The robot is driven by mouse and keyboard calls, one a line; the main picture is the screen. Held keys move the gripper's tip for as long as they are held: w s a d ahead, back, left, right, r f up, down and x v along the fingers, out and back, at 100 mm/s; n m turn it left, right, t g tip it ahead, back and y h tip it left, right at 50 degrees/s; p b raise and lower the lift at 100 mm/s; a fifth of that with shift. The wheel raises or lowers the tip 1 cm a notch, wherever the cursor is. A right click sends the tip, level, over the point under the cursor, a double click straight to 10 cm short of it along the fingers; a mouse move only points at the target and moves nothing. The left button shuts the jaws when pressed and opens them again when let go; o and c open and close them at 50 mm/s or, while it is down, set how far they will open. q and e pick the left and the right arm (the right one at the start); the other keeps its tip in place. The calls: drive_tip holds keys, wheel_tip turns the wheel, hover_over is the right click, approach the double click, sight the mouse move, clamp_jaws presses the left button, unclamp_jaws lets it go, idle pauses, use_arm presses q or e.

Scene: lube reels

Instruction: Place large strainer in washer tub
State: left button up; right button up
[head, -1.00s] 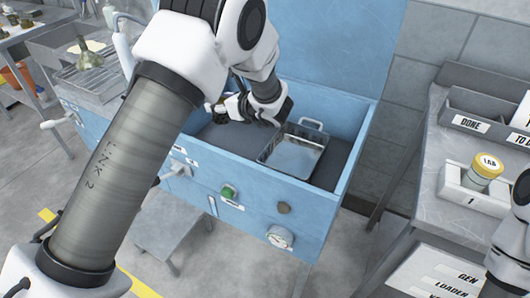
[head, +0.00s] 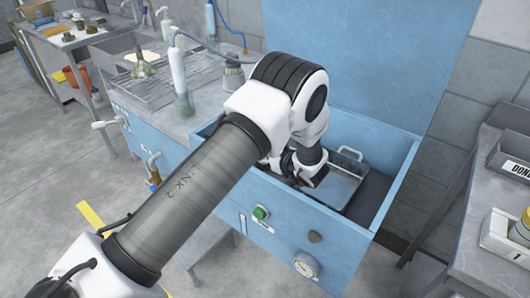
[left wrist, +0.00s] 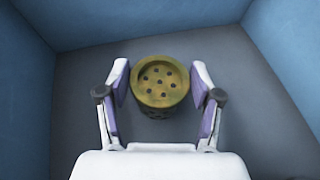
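The washer tub (head: 388,190) is the blue open box in the middle of the head view. The strainer (left wrist: 160,86) is a yellow-green brassy cylinder with several holes in its top. In the left wrist view it is on the grey tub floor, between the fingers of my left gripper (left wrist: 160,84). The fingers are spread, with a gap visible on each side of it. In the head view my left gripper (head: 300,172) reaches down into the tub, and the arm and gripper hide the strainer. My right gripper is not in view.
A metal tray (head: 343,186) with a handle sits inside the tub, right of my left gripper. A drainboard (head: 150,92) with bottles and a flask adjoins the tub at the left. A grey bench (head: 490,235) with bins stands at the right. A blue panel rises behind the tub.

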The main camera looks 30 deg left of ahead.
use_arm(q)
drive_tip(key=shift+o, duration=0.4)
drive_tip(key=shift+r, duration=0.1)
drive_tip(key=shift+r, duration=0.15)
drive_tip(key=v, duration=0.8)
drive_tip(key=shift+w+d, duration=0.1)
drive_tip(key=shift+d, duration=0.1)
drive_tip(key=p+v, duration=0.3)
drive_tip(key=p, duration=0.1)
drive_tip(key=shift+s+d, duration=0.25)
